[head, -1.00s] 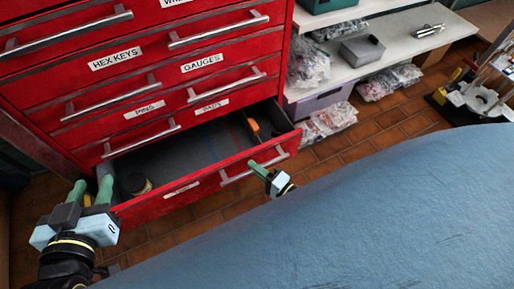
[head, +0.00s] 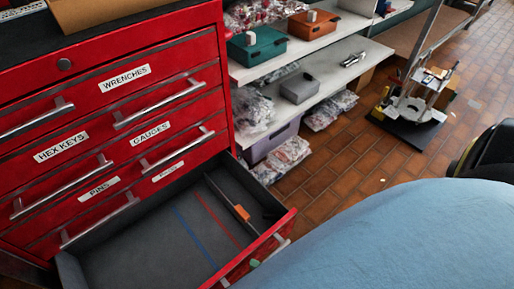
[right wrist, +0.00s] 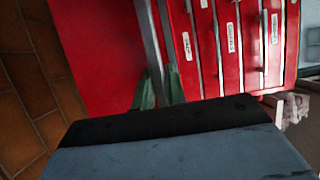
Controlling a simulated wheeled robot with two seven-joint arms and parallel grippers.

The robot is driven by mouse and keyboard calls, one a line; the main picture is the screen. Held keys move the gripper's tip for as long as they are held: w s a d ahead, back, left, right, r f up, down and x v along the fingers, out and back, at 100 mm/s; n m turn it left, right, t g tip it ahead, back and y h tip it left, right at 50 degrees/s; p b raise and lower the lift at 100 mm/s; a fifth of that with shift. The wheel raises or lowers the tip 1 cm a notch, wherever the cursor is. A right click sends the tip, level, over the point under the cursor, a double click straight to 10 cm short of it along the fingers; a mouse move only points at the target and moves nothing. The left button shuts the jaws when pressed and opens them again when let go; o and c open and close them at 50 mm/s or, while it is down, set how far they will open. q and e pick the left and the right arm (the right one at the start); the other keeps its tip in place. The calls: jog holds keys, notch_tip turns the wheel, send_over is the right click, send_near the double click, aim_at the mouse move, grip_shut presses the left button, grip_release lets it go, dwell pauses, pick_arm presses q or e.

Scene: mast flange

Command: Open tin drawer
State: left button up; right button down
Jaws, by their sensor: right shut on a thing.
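The bottom drawer (head: 150,235) of the red cabinet stands wide open. Its grey floor shows red and blue lines, a small orange thing (head: 241,212) by a divider, and a dark item near the right corner. The drawer's bar handle (head: 279,248) runs along its red front, partly cut off by the picture's lower edge. My right gripper (head: 255,264) shows only as a bit of green fingertip at this handle. In the right wrist view its green fingers (right wrist: 158,88) are shut on the metal bar. My left gripper is out of view.
The closed drawers above carry labels such as WRENCHES (head: 125,78) and GAUGES. A shelf (head: 335,70) with boxes and bagged parts stands right of the cabinet.

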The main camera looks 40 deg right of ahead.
dwell(0.3)
jog(key=c, duration=1.4)
grip_release()
jog(key=shift+c, duration=0.2)
jog(key=shift+s, duration=0.15)
